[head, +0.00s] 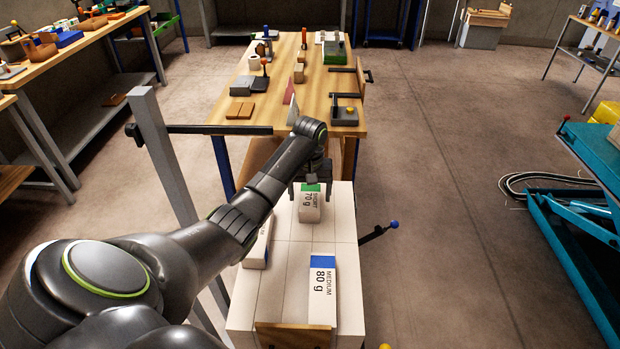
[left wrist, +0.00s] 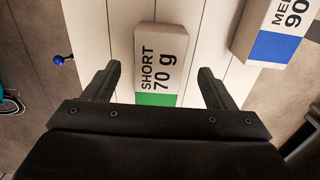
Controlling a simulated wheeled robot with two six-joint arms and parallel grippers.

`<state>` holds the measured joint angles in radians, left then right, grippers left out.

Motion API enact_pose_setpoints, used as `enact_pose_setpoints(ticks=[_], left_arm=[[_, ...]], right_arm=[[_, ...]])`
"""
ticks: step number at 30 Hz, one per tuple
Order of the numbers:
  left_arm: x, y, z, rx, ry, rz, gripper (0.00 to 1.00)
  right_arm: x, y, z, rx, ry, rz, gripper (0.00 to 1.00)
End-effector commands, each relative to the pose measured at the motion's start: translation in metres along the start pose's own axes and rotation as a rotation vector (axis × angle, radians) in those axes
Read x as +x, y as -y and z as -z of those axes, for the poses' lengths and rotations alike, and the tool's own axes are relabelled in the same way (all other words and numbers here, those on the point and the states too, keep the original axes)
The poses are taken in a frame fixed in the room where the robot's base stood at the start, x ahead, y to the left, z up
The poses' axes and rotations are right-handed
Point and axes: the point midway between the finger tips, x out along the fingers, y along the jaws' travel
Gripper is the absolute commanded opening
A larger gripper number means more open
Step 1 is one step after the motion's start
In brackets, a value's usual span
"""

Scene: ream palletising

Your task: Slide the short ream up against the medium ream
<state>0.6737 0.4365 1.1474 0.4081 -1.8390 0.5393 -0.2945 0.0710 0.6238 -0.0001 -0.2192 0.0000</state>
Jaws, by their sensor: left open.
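The short ream (head: 310,207), white with a green end and marked 70 g, lies on the pale slatted top. It also shows in the left wrist view (left wrist: 161,60). A medium ream (head: 322,292) with a blue end, marked 80 g, lies nearer me in the head view, with bare top between the two. My left gripper (head: 311,190) is open at the short ream's green end. In the left wrist view its fingers (left wrist: 158,78) are on either side of the ream, with gaps; I cannot tell their exact height. My right gripper is not in view.
Another blue-ended ream (head: 258,243), marked 90 in the left wrist view (left wrist: 275,32), lies to the left, partly behind my arm. A wooden board (head: 293,336) stands at the near edge. A blue-knobbed lever (head: 380,233) sticks out right. A cluttered wooden table (head: 275,95) stands beyond.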

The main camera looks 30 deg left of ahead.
Motion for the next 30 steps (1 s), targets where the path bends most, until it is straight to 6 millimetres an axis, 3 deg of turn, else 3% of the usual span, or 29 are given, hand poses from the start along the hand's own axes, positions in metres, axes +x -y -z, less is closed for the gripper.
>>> enact_pose_setpoints(ticks=[3,9,20,30], left_arm=[[0.021,-0.001,-0.001,0.002,0.004,0.0,0.78],[0.042,0.0,-0.001,0.001,0.001,0.0,0.78],[0.047,-0.001,0.0,0.002,0.0,-0.001,0.78],[0.047,-0.001,0.0,0.002,-0.001,-0.001,0.36]], right_arm=[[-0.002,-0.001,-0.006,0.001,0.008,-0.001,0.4],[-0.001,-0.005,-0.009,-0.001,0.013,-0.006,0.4],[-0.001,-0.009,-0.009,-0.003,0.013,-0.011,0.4],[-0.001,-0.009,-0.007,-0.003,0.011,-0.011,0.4]])
